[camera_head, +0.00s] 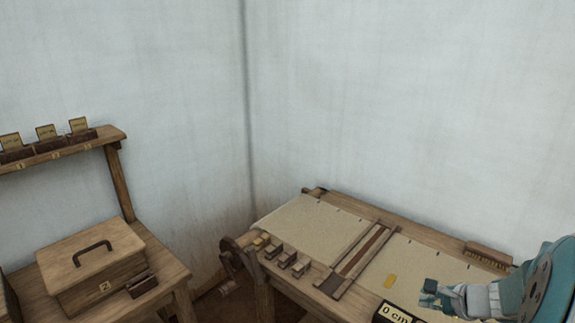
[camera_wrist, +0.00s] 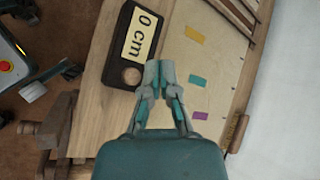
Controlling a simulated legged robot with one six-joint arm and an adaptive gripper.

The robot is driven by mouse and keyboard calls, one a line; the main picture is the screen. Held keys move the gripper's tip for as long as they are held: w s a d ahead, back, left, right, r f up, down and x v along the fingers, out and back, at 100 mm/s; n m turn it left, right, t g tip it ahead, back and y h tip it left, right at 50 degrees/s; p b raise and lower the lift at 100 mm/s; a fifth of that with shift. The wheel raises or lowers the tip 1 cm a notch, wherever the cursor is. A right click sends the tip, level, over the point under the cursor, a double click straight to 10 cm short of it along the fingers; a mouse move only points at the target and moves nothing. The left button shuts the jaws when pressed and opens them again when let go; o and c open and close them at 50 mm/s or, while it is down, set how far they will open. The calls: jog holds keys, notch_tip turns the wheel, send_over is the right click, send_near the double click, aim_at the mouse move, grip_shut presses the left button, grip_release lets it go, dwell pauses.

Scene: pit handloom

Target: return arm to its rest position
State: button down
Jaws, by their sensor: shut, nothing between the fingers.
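My gripper (camera_wrist: 160,70) is shut and empty in the wrist view, with its grey and teal fingertips together. It is over the front edge of the loom table, beside the black block with the "0 cm" label (camera_wrist: 143,35). In the head view my gripper (camera_head: 430,295) is at the lower right, over the pale cloth (camera_head: 425,262) of the loom (camera_head: 350,205). My teal arm comes in from the right edge.
An orange patch (camera_wrist: 195,33), a teal patch (camera_wrist: 197,81) and a purple patch (camera_wrist: 200,116) lie on the cloth. Several small blocks (camera_head: 288,258) stand at the loom's left end. A lidded wooden box (camera_head: 92,262) sits on the left table under a shelf (camera_head: 60,150). Walls close the back.

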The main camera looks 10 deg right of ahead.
jog(key=s+a+r+n+g+h, duration=0.1)
jog(key=s+a+r+n, duration=0.3)
jog(key=a+n, duration=0.3)
jog(key=s+a+r+n+h, duration=0.1)
jog(key=s+a+r+n, duration=0.3)
jog(key=a+n, duration=0.3)
jog(key=s+a+r+n+g+h, duration=0.1)
jog(key=s+a+r+n, duration=0.3)
jog(key=a+n, duration=0.3)
jog(key=shift+s+a+r+n+g+h, duration=0.3)
jog(key=shift+s+a+r, duration=0.1)
jog(key=shift+s+a, duration=0.5)
